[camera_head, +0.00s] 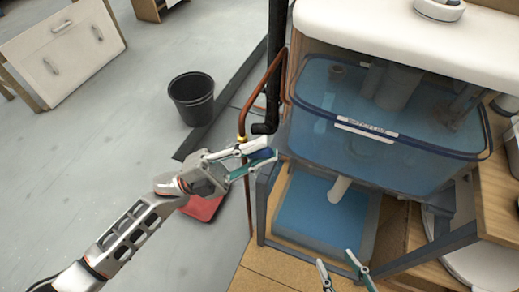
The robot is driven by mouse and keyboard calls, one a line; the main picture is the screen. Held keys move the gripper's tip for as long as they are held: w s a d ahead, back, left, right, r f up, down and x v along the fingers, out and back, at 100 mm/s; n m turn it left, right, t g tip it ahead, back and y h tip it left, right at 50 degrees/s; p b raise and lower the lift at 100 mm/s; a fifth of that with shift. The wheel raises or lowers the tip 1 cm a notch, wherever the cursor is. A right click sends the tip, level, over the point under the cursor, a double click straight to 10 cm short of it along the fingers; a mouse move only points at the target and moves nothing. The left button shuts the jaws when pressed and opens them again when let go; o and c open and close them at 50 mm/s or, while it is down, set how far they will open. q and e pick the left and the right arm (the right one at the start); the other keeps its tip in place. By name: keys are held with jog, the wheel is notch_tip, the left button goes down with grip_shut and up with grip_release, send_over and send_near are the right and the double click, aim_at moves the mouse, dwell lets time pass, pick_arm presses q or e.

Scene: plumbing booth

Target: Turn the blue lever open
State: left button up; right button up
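The blue lever (262,153) is at the copper pipe (262,92), left of the clear water tank. My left gripper (258,154) reaches it from the left, with one finger above and one below the lever. The lever is partly hidden by the fingers, so I cannot tell whether they press on it or just surround it. The valve body behind it is mostly hidden. My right gripper (338,261) is at the bottom edge, with its fingertips apart and nothing between them. It is well away from the lever.
The clear blue tank (425,164) with a label sits under a white basin (390,30), close to the right of the lever. A dark vertical pipe (277,40) stands behind the copper pipe. A black bucket (192,97) and a red object (203,207) are on the grey floor.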

pick_arm(q)
jog(key=shift+o, duration=1.3)
jog(key=shift+a, duration=0.1)
jog(key=v, duration=1.2)
